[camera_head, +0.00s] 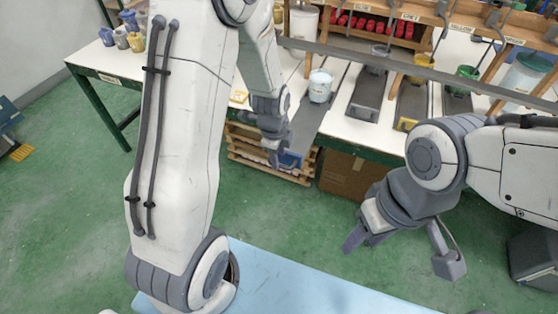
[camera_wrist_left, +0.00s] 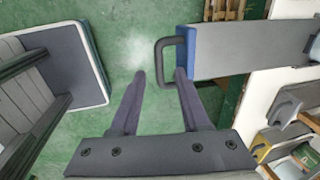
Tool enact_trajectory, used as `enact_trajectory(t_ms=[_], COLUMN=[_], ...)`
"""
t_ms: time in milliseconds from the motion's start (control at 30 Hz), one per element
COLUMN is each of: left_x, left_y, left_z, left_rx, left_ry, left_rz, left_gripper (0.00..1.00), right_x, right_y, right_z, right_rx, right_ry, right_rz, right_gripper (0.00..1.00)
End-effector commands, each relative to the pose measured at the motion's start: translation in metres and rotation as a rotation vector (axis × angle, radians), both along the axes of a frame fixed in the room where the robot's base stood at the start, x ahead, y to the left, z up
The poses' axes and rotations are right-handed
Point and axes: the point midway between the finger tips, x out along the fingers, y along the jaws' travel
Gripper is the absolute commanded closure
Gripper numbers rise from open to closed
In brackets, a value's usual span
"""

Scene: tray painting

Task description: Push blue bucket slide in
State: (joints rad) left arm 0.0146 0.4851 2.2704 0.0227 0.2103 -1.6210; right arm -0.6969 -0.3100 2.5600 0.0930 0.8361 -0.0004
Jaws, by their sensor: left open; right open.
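The blue bucket slide is a grey plate (camera_head: 312,112) with a blue front end (camera_head: 290,160); it sticks out past the table's front edge. In the left wrist view the slide (camera_wrist_left: 240,50) shows its blue end and a black loop handle (camera_wrist_left: 159,62). A pale bucket (camera_head: 320,86) stands at the slide's far part. My left gripper (camera_head: 277,150) is at the slide's front end. In the left wrist view its fingers (camera_wrist_left: 160,76) are open, with the handle's lower corner between the tips; contact is unclear. My right gripper (camera_head: 400,256) is open and empty above the floor.
Other grey slides (camera_head: 367,96) with yellow and green fronts lie to the right on the white table (camera_head: 340,130). A wooden crate (camera_head: 248,155) and cardboard box (camera_head: 345,175) sit below. Small colored pots (camera_head: 130,20) stand at the left. A light blue surface (camera_head: 290,285) is in front.

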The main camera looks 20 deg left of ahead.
Motion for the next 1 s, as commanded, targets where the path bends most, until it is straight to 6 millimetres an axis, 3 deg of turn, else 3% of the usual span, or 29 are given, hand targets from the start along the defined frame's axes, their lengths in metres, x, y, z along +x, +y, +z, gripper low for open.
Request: enact_trajectory(t_ms=[200,533,567,667,700,1000], left_x=[0.004,0.005,0.005,0.005,0.005,0.005], left_y=[0.000,0.000,0.000,0.000,0.000,0.000], left_z=[-0.025,-0.029,-0.029,-0.029,-0.029,-0.028], left_rx=[0.000,0.000,0.000,0.000,0.000,0.000], left_ry=[0.002,0.000,0.000,0.000,0.000,0.000], left_rz=[-0.001,0.000,0.000,0.000,0.000,0.000], left_gripper=[0.54,0.54,0.58,0.96,1.00,1.00], right_x=[0.000,0.000,0.000,0.000,0.000,0.000], right_y=[0.000,0.000,0.000,0.000,0.000,0.000], right_z=[-0.001,-0.001,-0.001,-0.001,-0.001,-0.001], right_rx=[0.000,0.000,0.000,0.000,0.000,0.000], right_ry=[0.000,0.000,0.000,0.000,0.000,0.000], right_rz=[0.000,0.000,0.000,0.000,0.000,0.000], right_gripper=[0.50,0.50,0.50,0.50,0.50,0.50])
